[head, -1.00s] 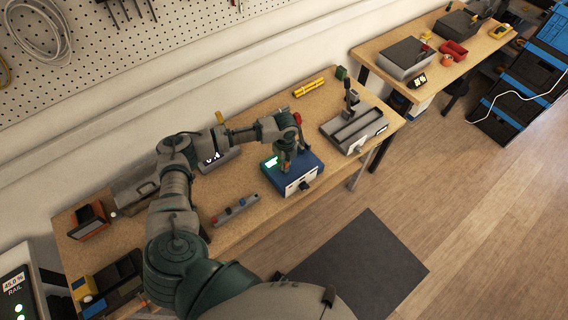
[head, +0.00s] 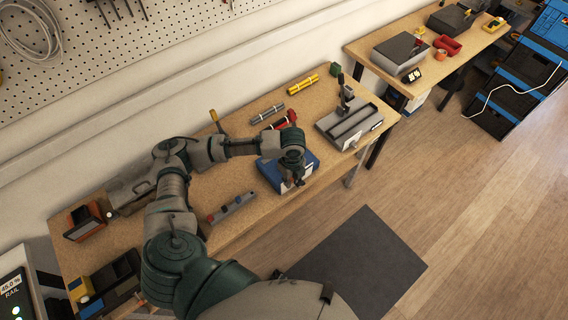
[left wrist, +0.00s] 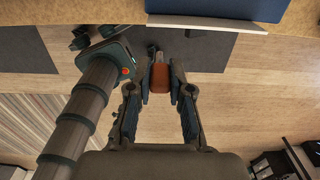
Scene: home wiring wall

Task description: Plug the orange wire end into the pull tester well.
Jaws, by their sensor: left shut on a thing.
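My left gripper (head: 292,184) is over the front part of the blue box (head: 270,174), which appears to be the pull tester. In the left wrist view the gripper (left wrist: 160,80) is shut on an orange-brown piece (left wrist: 160,77), apparently the orange wire end. The blue box (left wrist: 220,7) shows at the top of that view, apart from the fingertips. My arm covers much of the box in the head view, and I cannot make out the well.
A grey fixture with a lever (head: 347,122) stands to the right of the blue box. Yellow (head: 303,84) and grey (head: 267,114) rods lie behind. A dark mat (head: 362,258) lies on the floor in front.

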